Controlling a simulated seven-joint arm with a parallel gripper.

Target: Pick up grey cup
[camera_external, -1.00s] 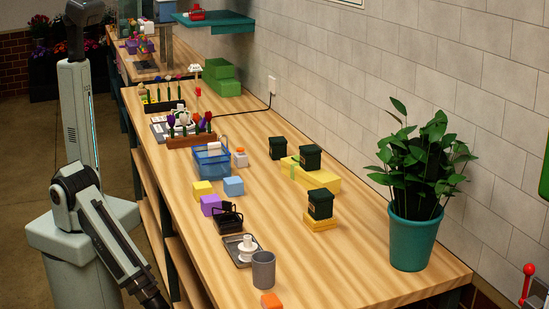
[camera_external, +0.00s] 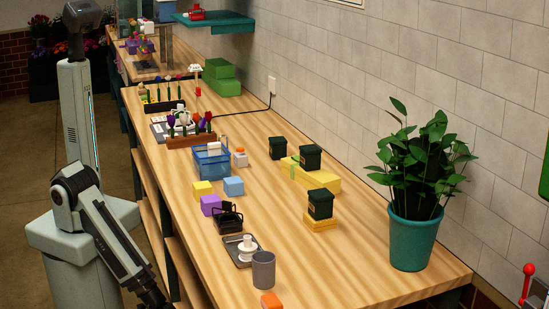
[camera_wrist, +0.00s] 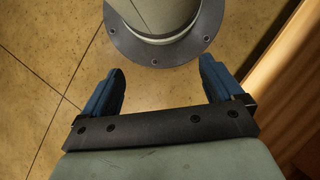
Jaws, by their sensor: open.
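The grey cup (camera_external: 263,270) stands upright near the front end of the wooden table in the external view. It is just right of a dark tray holding white spools. My gripper is at or below the bottom edge of the external view, left of the table, and its fingers cannot be made out there. In the wrist view my gripper (camera_wrist: 162,88) is open and empty, with two blue fingers spread wide. It points down at the floor, with my round base plate ahead of it. The cup is not in the wrist view.
The dark tray (camera_external: 235,257) with white spools (camera_external: 247,247) is beside the cup. An orange block (camera_external: 270,300) lies in front of it. A black caddy (camera_external: 229,216) and purple block (camera_external: 211,205) are behind. A teal plant pot (camera_external: 412,240) stands right. The table between cup and pot is clear.

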